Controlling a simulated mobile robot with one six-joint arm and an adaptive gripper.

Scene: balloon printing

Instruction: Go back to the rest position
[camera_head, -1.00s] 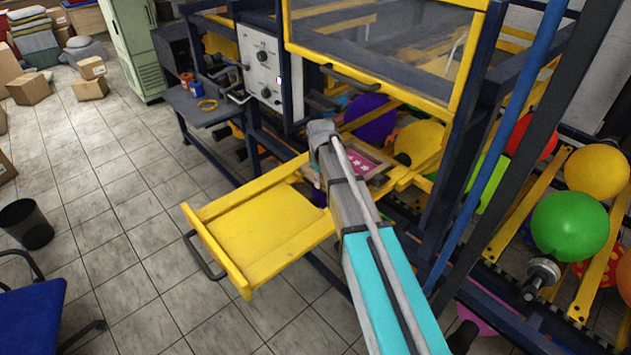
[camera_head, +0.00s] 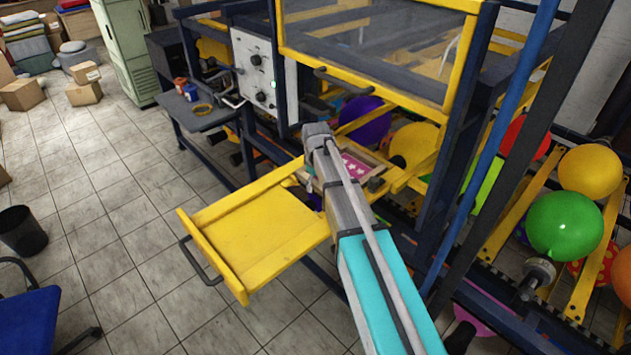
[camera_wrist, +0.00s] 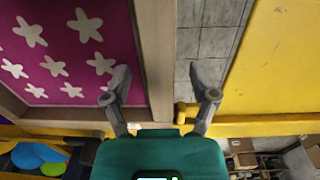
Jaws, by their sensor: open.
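My gripper (camera_wrist: 162,95) is open and empty in the wrist view. Its two grey fingers are spread apart over the wooden edge of a frame (camera_wrist: 157,50) with a magenta panel (camera_wrist: 65,50) bearing white stars. I cannot tell how far above the frame the fingertips are. In the head view my arm (camera_head: 350,225) reaches toward the machine and hides the gripper. The framed magenta panel (camera_head: 357,165) shows partly beside the arm, by the machine's opening.
A yellow tray (camera_head: 250,235) sticks out at the machine's front left; it also shows in the wrist view (camera_wrist: 280,70). Balloons (camera_head: 566,225) are at right.

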